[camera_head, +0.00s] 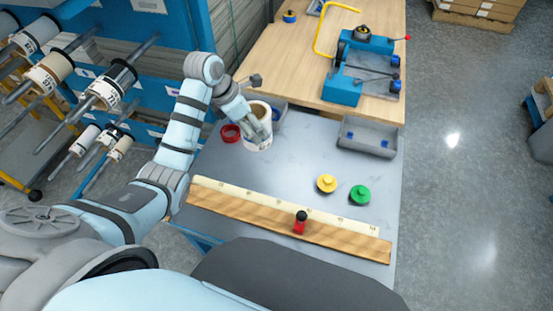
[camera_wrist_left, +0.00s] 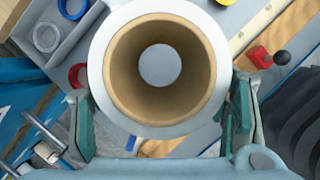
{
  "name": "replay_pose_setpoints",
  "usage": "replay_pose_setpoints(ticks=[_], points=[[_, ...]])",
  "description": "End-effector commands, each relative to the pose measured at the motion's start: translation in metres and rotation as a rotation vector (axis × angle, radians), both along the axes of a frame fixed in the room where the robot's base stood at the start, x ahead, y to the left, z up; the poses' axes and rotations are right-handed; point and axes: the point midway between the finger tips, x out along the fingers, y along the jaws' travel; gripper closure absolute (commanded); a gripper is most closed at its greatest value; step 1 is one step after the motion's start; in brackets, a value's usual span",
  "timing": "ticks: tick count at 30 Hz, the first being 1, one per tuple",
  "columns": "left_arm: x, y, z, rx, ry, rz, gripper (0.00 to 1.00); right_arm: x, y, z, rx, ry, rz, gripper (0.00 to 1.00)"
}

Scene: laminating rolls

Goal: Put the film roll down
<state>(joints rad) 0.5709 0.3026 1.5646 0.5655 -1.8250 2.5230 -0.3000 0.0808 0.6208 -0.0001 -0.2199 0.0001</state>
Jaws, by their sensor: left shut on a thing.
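The film roll (camera_head: 266,122) is white with a brown cardboard core. It stands upright at the left side of the grey tabletop (camera_head: 290,160). My left gripper (camera_head: 257,134) is shut on it. In the left wrist view the roll (camera_wrist_left: 208,25) fills the middle, with a gripper finger on each side. Grey surface shows through its core. I cannot tell whether its base touches the table. My right gripper is not in view.
A red ring (camera_head: 230,133) lies left of the roll, and a grey bin (camera_head: 279,106) is close behind. A grey tray (camera_head: 367,140), yellow (camera_head: 326,183) and green (camera_head: 360,195) discs, a ruler (camera_head: 270,202) and a red-and-black piece (camera_head: 300,224) are nearby. The middle table is clear.

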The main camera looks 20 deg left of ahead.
Motion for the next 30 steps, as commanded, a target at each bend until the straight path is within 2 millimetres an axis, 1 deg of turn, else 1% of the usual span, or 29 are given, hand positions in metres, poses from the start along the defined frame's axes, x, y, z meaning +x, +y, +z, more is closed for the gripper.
replay_pose_setpoints(ticks=[1,2,3,6,9,13,18,20,21,25,26,27,29,30], points=[[-0.001,-0.001,-0.023,-0.002,0.007,0.000,0.72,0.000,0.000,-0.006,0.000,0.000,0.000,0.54],[-0.001,-0.001,-0.035,-0.001,0.007,0.000,0.72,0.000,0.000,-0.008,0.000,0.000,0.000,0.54],[-0.001,0.000,-0.052,-0.001,0.006,0.000,0.72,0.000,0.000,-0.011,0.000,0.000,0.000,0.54],[-0.001,0.000,-0.090,-0.001,0.005,0.001,0.72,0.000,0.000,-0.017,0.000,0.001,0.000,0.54],[0.000,0.000,-0.115,0.001,0.002,0.000,0.72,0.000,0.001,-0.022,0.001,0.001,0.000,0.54],[0.000,0.000,-0.133,0.002,0.001,-0.001,0.72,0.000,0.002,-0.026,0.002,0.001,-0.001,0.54],[0.000,0.000,-0.166,0.001,0.000,-0.002,0.72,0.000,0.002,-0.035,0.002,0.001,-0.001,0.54],[0.000,0.000,-0.169,0.002,-0.001,-0.002,0.72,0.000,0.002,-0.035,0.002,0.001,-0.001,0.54],[0.001,0.000,-0.169,0.002,-0.001,-0.002,0.78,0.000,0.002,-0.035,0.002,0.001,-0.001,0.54],[0.000,0.000,-0.168,0.002,-0.001,-0.002,0.78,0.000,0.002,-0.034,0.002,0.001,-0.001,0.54],[0.000,0.000,-0.168,0.003,0.000,-0.002,0.31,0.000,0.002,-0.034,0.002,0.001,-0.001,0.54],[0.000,0.000,-0.168,0.003,0.000,-0.002,0.24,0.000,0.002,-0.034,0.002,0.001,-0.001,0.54],[0.000,0.000,-0.168,0.003,0.000,-0.002,0.15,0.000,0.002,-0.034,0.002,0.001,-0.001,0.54],[0.000,0.000,-0.168,0.003,0.000,-0.002,0.12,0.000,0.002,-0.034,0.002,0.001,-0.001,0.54]])
